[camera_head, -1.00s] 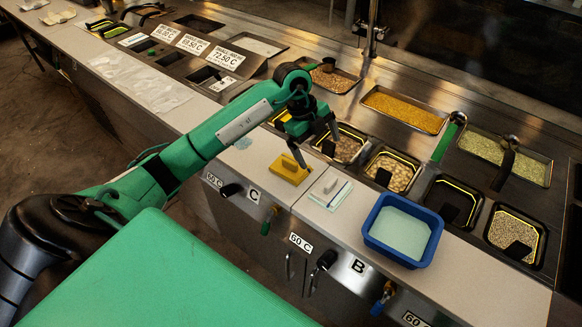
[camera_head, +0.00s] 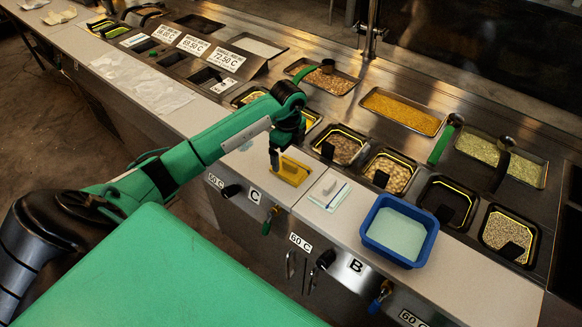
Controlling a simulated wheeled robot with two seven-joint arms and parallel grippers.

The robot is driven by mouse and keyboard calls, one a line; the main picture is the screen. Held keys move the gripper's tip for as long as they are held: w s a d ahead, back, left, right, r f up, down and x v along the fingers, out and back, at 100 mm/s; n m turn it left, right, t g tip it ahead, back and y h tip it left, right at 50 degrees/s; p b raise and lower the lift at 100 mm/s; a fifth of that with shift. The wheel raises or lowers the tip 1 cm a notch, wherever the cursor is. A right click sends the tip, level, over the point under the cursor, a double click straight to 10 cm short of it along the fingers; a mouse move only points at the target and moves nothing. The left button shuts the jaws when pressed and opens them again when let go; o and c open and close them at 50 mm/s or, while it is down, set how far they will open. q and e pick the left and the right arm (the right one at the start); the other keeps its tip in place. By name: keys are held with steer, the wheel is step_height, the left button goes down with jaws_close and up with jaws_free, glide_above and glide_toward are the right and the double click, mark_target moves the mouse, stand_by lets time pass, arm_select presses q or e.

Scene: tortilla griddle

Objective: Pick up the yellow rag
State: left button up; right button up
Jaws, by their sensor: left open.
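The yellow rag (camera_head: 293,170) lies on the white counter (camera_head: 250,176) in front of the food pans. My left gripper (camera_head: 277,160) points down at the rag's left edge and partly overlaps it in the head view. The gripper is open. I cannot tell whether its fingers touch the rag. My right gripper is not in view.
A blue tub (camera_head: 431,226) of pale liquid and a small pad with a light object (camera_head: 326,192) stand to the right of the rag. Food pans (camera_head: 338,146) line the back. Ladle handles (camera_head: 441,143) stick up at the right. White sheets (camera_head: 137,79) lie at left.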

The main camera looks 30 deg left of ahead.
mark_target(289, 161)
arm_select(q)
steer(key=shift+f+p, duration=0.4)
steer(key=f, duration=0.1)
steer(key=f+p, duration=0.1)
steer(key=f, duration=0.1)
steer(key=shift+w+f+p, duration=0.2)
steer(key=shift+w+p, duration=0.05)
steer(key=shift+p, duration=0.05)
steer(key=shift+f, duration=0.35)
steer(key=shift+c, duration=0.4)
steer(key=c, duration=0.9)
